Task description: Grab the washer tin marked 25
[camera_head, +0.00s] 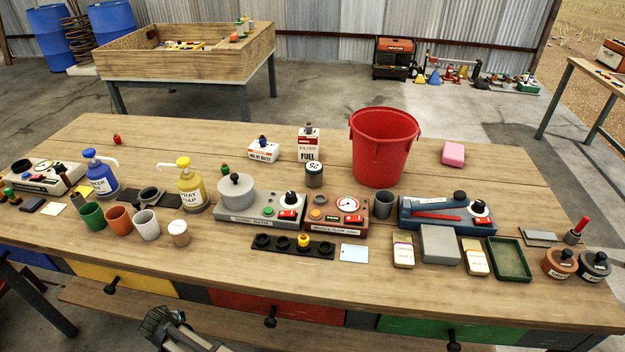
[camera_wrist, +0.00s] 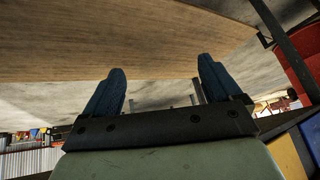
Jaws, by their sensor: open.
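The washer tin (camera_head: 314,175) is a small dark grey round tin with a pale top, and its marking looks like 25, though it is small. In the head view, a dark end part of my arm shows at the bottom left, in front of the bench and far from the tin. The tin is not visible in the wrist view.
The red bucket (camera_head: 385,150) stands close right of the tin, and the fuel filter box (camera_head: 308,145) is just behind it. A grey device with a pot (camera_head: 262,210) and a red-brown gauge device (camera_head: 337,213) stand in front. A yellow soap bottle (camera_head: 191,188) is further left.

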